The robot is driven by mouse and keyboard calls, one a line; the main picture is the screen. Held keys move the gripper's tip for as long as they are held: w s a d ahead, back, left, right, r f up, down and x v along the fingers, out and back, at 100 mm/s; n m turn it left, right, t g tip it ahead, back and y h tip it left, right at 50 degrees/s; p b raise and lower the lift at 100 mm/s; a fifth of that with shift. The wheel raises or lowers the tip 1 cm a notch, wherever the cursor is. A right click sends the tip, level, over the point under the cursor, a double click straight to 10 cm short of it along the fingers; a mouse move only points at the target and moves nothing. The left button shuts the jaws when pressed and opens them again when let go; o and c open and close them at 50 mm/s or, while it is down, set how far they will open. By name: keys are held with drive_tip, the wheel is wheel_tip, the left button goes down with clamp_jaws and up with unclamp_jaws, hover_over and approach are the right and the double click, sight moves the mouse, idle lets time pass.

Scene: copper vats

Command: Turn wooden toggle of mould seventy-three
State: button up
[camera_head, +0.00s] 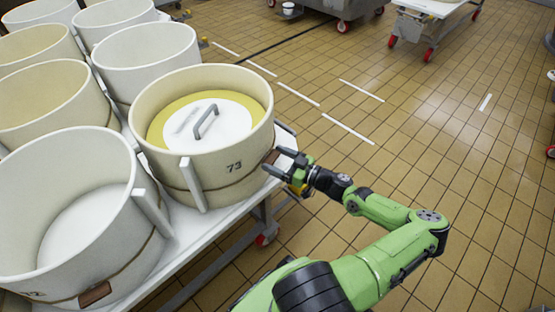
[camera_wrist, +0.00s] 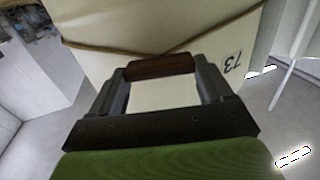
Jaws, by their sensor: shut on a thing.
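Mould seventy-three (camera_head: 235,140) is a cream round tub with a black "73" on its side. It holds a yellow ring of contents and a white lid with a grey handle (camera_head: 206,122). Its brown wooden toggle (camera_head: 270,157) sits on the cord around the tub's side. My gripper (camera_head: 278,162) is at that side, its two fingers closed on the toggle. In the wrist view the toggle (camera_wrist: 160,66) lies between the fingertips, with the cord running off both ways and the "73" at right. The fingers partly hide the toggle in the head view.
Several other cream moulds (camera_head: 150,60) crowd the white table (camera_head: 225,222) to the left and behind. A nearer mould (camera_head: 85,220) has its own toggle (camera_head: 95,294). Tiled floor on the right is open; wheeled carts (camera_head: 425,12) stand far back.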

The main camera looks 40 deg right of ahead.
drive_tip(key=m+p, duration=0.1)
drive_tip(key=m, duration=0.3)
drive_tip(key=shift+d+m, duration=0.1)
drive_tip(key=shift+m, duration=0.3)
drive_tip(key=shift+d+f+m+p, duration=0.15)
drive_tip(key=shift+m+p, duration=0.4)
drive_tip(key=shift+m, duration=2.65)
drive_tip(key=shift+f+m+p, duration=0.2)
drive_tip(key=shift+m+p, duration=0.3)
drive_tip(key=shift+m, duration=2.7)
drive_tip(key=o, duration=1)
drive_tip(key=shift+w, duration=0.1)
drive_tip(key=shift+c, duration=0.2)
drive_tip(key=p+v, duration=0.1)
drive_tip(key=v, duration=1.5)
drive_tip(key=shift+p, duration=0.35)
